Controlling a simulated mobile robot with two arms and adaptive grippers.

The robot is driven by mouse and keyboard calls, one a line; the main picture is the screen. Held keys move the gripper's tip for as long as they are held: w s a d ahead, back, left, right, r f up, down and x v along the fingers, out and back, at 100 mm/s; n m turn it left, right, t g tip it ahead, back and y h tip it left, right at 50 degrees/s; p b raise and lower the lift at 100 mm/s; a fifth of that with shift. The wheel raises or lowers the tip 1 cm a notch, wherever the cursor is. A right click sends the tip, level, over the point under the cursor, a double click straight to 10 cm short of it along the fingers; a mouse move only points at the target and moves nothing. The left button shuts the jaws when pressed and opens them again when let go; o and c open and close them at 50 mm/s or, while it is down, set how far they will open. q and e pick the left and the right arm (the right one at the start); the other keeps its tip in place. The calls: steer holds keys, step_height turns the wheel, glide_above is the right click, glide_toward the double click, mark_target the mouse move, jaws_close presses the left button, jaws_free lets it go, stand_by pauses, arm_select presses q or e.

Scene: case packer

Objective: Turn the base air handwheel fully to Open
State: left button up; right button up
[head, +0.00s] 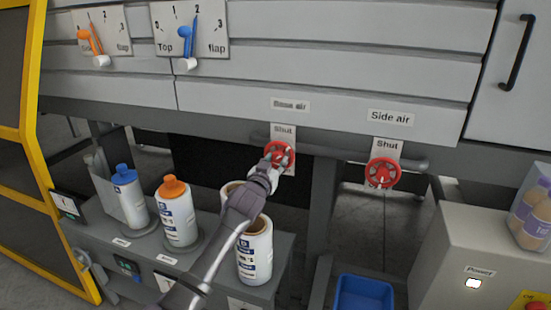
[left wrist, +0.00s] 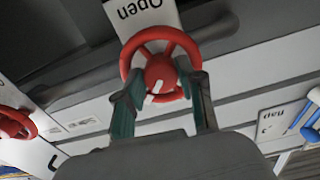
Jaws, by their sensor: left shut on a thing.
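The base air handwheel (head: 288,149) is red and sits under the "Base air" label (head: 290,105), on a plate with "Shut" above the wheel. In the left wrist view the red wheel (left wrist: 150,46) appears upside down, with "Open" (left wrist: 138,8) on the plate beyond it and a white mark on the wheel. My left gripper (head: 275,163) is at this wheel; in the left wrist view its two green-grey fingers (left wrist: 165,92) reach the near part of the rim, shut on the wheel. The arm and gripper hide part of the wheel in the head view. My right gripper is not in view.
The side air handwheel (head: 382,173) is to the right, under its "Shut" plate. Bottles with a blue cap (head: 130,199) and an orange cap (head: 178,212), and open white bottles (head: 256,253), stand on a shelf at lower left. A blue bin (head: 363,294) is below.

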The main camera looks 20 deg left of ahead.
arm_select(q)
steer(key=m+p, duration=0.2)
steer(key=m, duration=0.4)
steer(key=shift+a, duration=0.1)
steer(key=m, duration=0.4)
steer(key=shift+r+p, duration=0.1)
steer(key=shift+p, duration=0.25)
steer(key=m, duration=0.3)
steer(key=shift+m+p, duration=0.4)
steer(key=m, duration=0.3)
steer(key=shift+r+m+p, duration=0.1)
steer(key=shift+m+p, duration=0.2)
steer(key=shift+p, duration=0.1)
steer(key=m+p, duration=0.1)
steer(key=m, duration=0.2)
steer(key=shift+m, duration=0.3)
steer(key=m+p, duration=0.1)
steer(key=m, duration=0.3)
steer(key=shift+m+p, duration=0.35)
steer(key=shift+m, duration=1.05)
